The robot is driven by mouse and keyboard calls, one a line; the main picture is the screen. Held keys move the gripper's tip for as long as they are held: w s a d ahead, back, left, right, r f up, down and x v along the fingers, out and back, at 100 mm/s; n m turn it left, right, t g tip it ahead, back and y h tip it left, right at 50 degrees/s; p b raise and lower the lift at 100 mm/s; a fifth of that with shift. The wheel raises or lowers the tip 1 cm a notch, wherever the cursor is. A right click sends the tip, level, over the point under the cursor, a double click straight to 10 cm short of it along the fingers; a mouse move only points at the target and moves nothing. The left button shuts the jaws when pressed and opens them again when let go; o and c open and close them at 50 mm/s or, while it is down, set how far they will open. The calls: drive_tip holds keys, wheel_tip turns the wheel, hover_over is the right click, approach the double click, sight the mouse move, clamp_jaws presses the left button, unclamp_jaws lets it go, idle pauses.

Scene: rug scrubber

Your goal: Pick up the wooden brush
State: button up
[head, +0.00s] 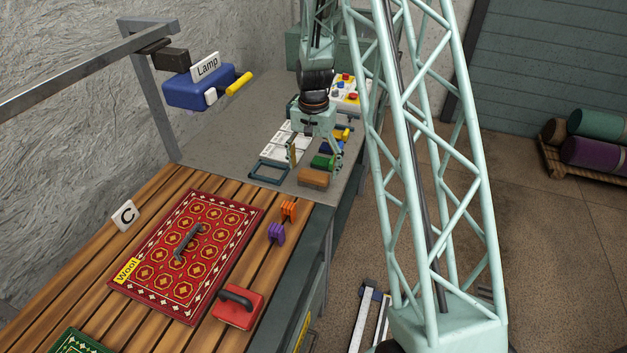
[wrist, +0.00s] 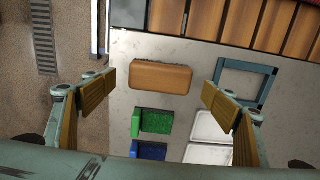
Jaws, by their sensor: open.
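The wooden brush (head: 313,178) is a brown block on the grey worktop, close to the edge of the slatted table. In the wrist view the brush (wrist: 161,78) lies flat between my two fingers and ahead of them, with dark bristles just showing along its upper edge. My gripper (head: 318,155) is open and empty above the worktop, just behind the brush in the head view. Its fingers (wrist: 160,85) are spread wide on either side of the brush in the wrist view and appear apart from it.
A green brush (head: 323,161) and a blue one (wrist: 148,150) lie close to the wooden brush. A teal frame (head: 268,172) and white trays (wrist: 209,127) lie nearby. A blue lamp (head: 200,90) hangs at the left.

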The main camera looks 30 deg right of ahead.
sight(314, 174)
drive_tip(key=shift+f, duration=1.8)
drive_tip(key=c, duration=1)
